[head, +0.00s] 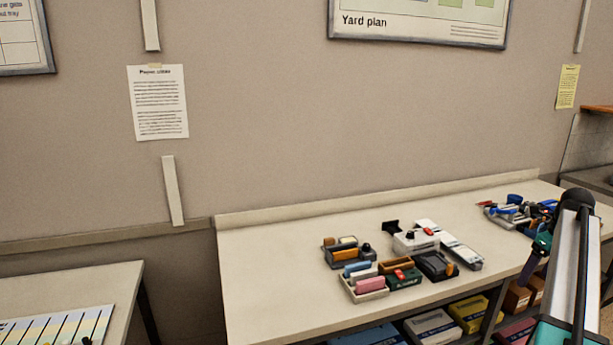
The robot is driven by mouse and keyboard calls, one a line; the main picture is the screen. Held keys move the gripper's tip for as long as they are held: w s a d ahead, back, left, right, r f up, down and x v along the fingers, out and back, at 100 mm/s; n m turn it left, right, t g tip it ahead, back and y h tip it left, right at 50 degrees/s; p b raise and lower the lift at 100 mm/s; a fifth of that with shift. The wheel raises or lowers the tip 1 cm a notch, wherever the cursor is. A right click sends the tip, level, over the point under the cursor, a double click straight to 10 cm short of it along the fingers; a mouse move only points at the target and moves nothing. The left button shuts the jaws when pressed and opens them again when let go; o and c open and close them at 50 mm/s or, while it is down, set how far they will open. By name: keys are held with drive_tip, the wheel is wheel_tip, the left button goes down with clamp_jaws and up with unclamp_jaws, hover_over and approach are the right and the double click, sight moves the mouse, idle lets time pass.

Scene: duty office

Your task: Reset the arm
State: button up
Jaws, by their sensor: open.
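My arm stands at the right edge of the head view, folded, with its elbow high and its upper link in front of the bench. My gripper (532,264) shows small and partly hidden beside that link, over the right part of the long bench (290,290). It is open. I see nothing held in it, though its fingertips are hard to make out.
Small trays and boxes of office items (385,265) stand mid-bench. A cluster of blue and dark items (515,212) lies near my arm. Boxes (432,327) fill the shelf below. A second table (70,285) stands at left. The bench's left part is clear.

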drive_tip(key=w+a+f+n+g+y+b, duration=0.1)
drive_tip(key=a+f+n, duration=0.3)
drive_tip(key=a+f, duration=0.5)
drive_tip(key=w+a+f+n+g, duration=0.1)
drive_tip(key=a+f+n, duration=0.2)
drive_tip(key=a+f, duration=0.65)
drive_tip(key=s+a+f+n+g+b, duration=0.1)
drive_tip(key=s+a+f+n, duration=0.25)
drive_tip(key=a+f, duration=0.5)
drive_tip(key=s+a+f+n+g, duration=0.1)
drive_tip(key=s+a+f+n, duration=0.35)
drive_tip(key=f, duration=0.65)
drive_tip(key=s+a+f+n+g+b, duration=0.1)
drive_tip(key=s+a+f+n, duration=0.8)
drive_tip(key=a+f, duration=0.5)
drive_tip(key=s+a+f+n+g, duration=0.1)
drive_tip(key=s+a+f+n, duration=0.1)
drive_tip(key=s, duration=0.5)
drive_tip(key=s+a+f+n+h, duration=0.1)
drive_tip(key=s+a+f+n, duration=0.1)
drive_tip(key=s+a+n, duration=0.2)
drive_tip(key=s+a+f+n+g+b, duration=0.1)
drive_tip(key=s+a+f+n, duration=0.1)
drive_tip(key=s, duration=0.7)
drive_tip(key=shift+s+a+n+g, duration=0.35)
drive_tip(key=shift+a+n, duration=0.25)
drive_tip(key=shift+a, duration=0.2)
drive_tip(key=shift+f, duration=0.1)
